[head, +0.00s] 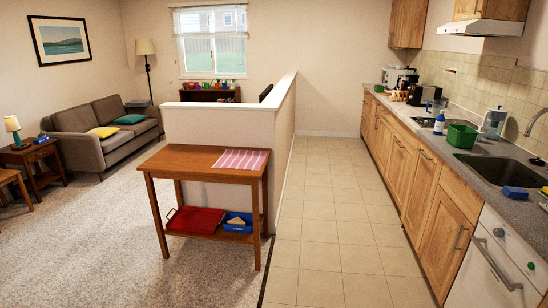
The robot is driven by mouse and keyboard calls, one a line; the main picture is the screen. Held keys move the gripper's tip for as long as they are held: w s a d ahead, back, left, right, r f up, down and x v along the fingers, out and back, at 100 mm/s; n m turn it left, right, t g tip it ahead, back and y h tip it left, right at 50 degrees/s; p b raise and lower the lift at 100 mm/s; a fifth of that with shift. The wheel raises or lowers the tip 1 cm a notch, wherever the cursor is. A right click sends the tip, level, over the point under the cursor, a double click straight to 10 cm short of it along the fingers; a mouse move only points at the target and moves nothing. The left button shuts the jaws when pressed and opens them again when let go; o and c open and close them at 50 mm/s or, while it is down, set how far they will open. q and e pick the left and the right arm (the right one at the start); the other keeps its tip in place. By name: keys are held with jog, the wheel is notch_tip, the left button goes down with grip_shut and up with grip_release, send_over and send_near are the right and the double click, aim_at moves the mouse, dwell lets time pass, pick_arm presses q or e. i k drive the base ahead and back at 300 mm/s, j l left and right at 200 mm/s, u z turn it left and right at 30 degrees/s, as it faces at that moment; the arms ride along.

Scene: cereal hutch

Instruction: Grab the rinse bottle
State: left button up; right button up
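A small bottle (439,122) with a white top and blue lower part stands upright on the right-hand kitchen counter, left of the green basin. It looks like the rinse bottle, but it is too small for me to read any label. Neither of my grippers is in view, and nothing is touching the bottle.
The counter (471,163) also holds a green basin (461,135), a clear pitcher (494,122), a sink (508,172) and a blue sponge (515,192). The tiled floor (335,210) is clear. A half wall (231,125) and wooden table (190,162) stand left.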

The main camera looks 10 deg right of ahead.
aim_at(440, 121)
jog(key=i+z, duration=0.25)
jog(key=i, duration=0.2)
jog(key=i+j+z, duration=0.2)
jog(key=i, duration=0.25)
jog(key=i+j+z, duration=0.25)
jog(key=i, duration=0.15)
jog(key=i+j+z, duration=0.25)
jog(key=i, duration=0.2)
